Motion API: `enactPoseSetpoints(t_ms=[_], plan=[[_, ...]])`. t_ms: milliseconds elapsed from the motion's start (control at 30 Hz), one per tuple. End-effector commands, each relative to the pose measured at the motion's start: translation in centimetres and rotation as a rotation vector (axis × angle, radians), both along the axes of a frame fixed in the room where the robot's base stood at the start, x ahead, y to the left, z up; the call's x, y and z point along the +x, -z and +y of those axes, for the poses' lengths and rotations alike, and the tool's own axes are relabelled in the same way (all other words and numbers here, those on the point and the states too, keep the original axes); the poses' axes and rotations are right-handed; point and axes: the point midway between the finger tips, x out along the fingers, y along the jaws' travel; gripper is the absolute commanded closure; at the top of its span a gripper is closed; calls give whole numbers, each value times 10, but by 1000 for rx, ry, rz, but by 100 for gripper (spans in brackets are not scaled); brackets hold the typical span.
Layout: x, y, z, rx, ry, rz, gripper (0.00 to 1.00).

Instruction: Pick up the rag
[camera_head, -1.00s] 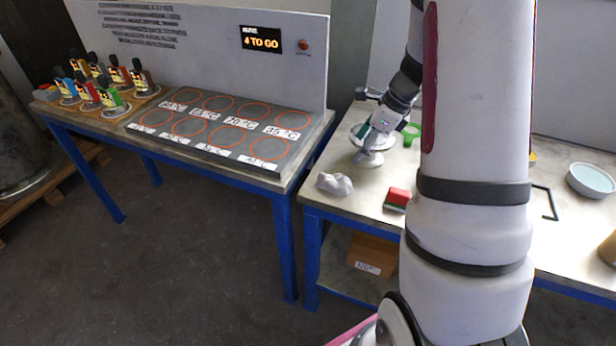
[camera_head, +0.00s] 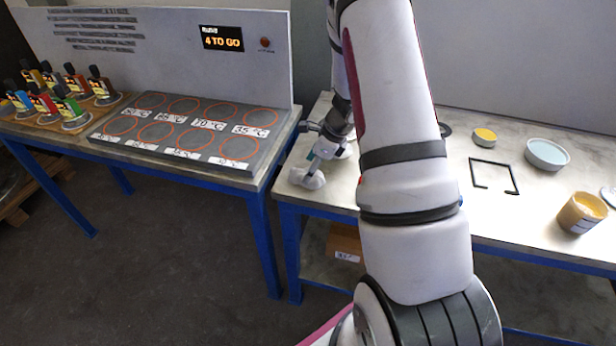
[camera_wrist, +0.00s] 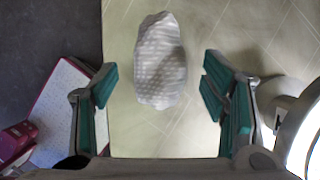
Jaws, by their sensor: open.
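The rag (camera_head: 307,175) is a crumpled pale grey-white cloth lying near the left front corner of the right-hand table (camera_head: 322,196). In the wrist view the rag (camera_wrist: 161,61) lies on the tabletop ahead of my gripper, near the middle of the picture. My gripper (camera_wrist: 160,86) is open, with its green finger pads on either side and the rag's lower part between and just beyond them. In the head view my gripper (camera_head: 312,160) is right at the rag, partly covering it. The fingers do not appear closed on the cloth; exact height above the table is hard to tell.
A white round object (camera_wrist: 296,120) stands close to the right finger. The table's left edge runs close beside the rag. Farther right are a blue-grey bowl (camera_head: 546,153), a black bracket (camera_head: 493,174) and a yellow-brown pot (camera_head: 581,212). The left table holds a marked panel (camera_head: 180,132) and several bottles.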

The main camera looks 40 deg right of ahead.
Motion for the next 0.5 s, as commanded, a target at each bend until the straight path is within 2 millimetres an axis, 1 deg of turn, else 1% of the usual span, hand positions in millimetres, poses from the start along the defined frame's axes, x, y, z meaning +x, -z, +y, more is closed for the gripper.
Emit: enactPoseSetpoints(t_ms=[33,167,433,467,500], plan=[[0,7,2,1,0,3,33],[5,18,5,0,0,1,33],[7,20,5,-1,0,-1,33],[7,20,5,-1,0,-1,38],[7,20,5,-1,0,-1,47]])
